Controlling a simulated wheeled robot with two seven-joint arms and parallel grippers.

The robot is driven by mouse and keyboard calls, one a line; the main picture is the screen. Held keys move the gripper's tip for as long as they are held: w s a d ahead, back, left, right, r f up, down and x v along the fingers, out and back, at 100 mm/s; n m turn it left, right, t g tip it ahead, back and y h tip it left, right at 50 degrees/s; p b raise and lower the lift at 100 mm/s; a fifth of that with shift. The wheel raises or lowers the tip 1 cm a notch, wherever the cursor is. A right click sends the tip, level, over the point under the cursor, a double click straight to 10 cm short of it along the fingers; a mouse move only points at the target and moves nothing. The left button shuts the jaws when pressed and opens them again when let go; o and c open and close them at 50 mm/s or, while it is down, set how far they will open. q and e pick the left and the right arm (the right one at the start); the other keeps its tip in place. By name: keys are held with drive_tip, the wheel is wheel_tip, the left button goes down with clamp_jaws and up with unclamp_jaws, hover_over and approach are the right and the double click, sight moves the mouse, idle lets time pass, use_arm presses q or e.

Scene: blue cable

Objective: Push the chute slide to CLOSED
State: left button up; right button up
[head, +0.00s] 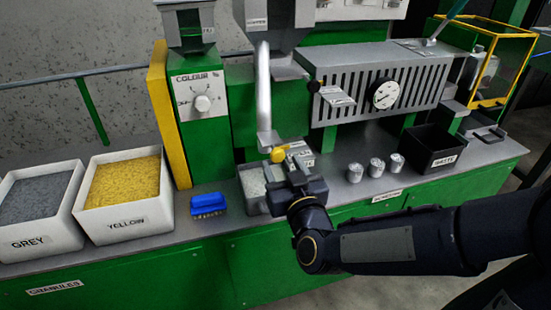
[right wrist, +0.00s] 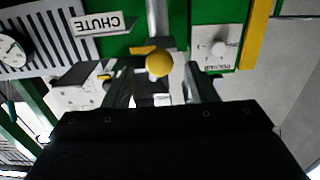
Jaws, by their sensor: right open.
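The chute slide's yellow knob (head: 278,155) sits at the lower end of the grey chute pipe (head: 264,95) in the head view. It shows as a round yellow ball (right wrist: 159,63) in the right wrist view. My right gripper (head: 287,172) is at the knob. In the right wrist view its two fingers (right wrist: 161,86) are spread, with the knob showing between them. I cannot tell whether a finger touches it. A small label plate (head: 301,155) beside the knob is partly hidden and unreadable. A CHUTE sign (right wrist: 106,23) shows in the right wrist view. My left gripper is not in view.
A blue brush (head: 208,205), a yellow granule bin (head: 126,226) and a grey one (head: 38,240) are left. Several metal cups (head: 376,166) and a black box (head: 432,148) stand right.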

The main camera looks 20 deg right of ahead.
sight(273, 145)
drive_tip(key=w, duration=0.6)
drive_tip(key=shift+w+a+b, duration=0.1)
drive_tip(key=shift+w+b, duration=0.05)
drive_tip(key=shift+b, duration=0.25)
drive_tip(key=shift+c, duration=0.3)
drive_tip(key=c, duration=1)
drive_tip(key=w+b, duration=0.1)
drive_tip(key=w, duration=0.2)
drive_tip(key=shift+w+f, duration=0.1)
drive_tip(key=shift+w, duration=0.55)
drive_tip(key=shift+r, duration=0.2)
